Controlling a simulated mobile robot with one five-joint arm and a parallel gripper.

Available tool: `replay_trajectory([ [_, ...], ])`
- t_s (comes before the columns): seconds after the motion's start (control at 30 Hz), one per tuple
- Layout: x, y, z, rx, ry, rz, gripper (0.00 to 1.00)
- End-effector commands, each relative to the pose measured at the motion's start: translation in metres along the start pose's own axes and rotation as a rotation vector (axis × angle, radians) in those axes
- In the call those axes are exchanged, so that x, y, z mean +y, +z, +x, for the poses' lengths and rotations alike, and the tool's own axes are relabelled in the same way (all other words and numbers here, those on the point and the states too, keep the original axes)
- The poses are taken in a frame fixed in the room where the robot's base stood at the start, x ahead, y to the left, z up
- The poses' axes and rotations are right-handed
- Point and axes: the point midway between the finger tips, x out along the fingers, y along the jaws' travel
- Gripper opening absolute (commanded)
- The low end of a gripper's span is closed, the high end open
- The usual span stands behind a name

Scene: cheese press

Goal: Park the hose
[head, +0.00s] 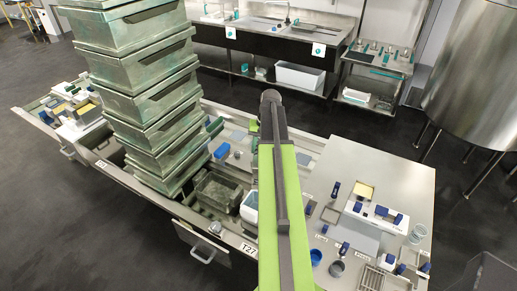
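I cannot make out a hose or a place for one anywhere in the head view. My green and dark grey arm rises from the bottom edge through the middle of the picture. Its far end stands over the bench area. I cannot see my gripper or its fingers. The arm covers part of the bench behind it.
A tall stack of grey-green crates (150,80) stands on a long metal bench at left. A steel table (395,170) with blue-handled items is at right. A steel tank (475,70) on legs stands at upper right; sinks (266,24) line the back. Dark floor (45,215) is open at left.

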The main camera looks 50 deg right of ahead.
Motion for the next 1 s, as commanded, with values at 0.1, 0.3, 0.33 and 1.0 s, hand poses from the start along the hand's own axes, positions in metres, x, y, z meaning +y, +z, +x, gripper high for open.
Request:
replay_trajectory([
  [0.1, 0.0001, 0.0, 0.0, 0.0, 0.0, 0.0, 0.02],
  [0.3, 0.0002, -0.0001, 0.0, 0.0, 0.0, 0.0, 0.0],
  [0.33, 0.0003, -0.0001, 0.0, 0.0, 0.0, 0.0, 0.0],
  [1.0, 0.0006, 0.0, 0.0001, 0.0, 0.0, 0.0, 0.0],
])
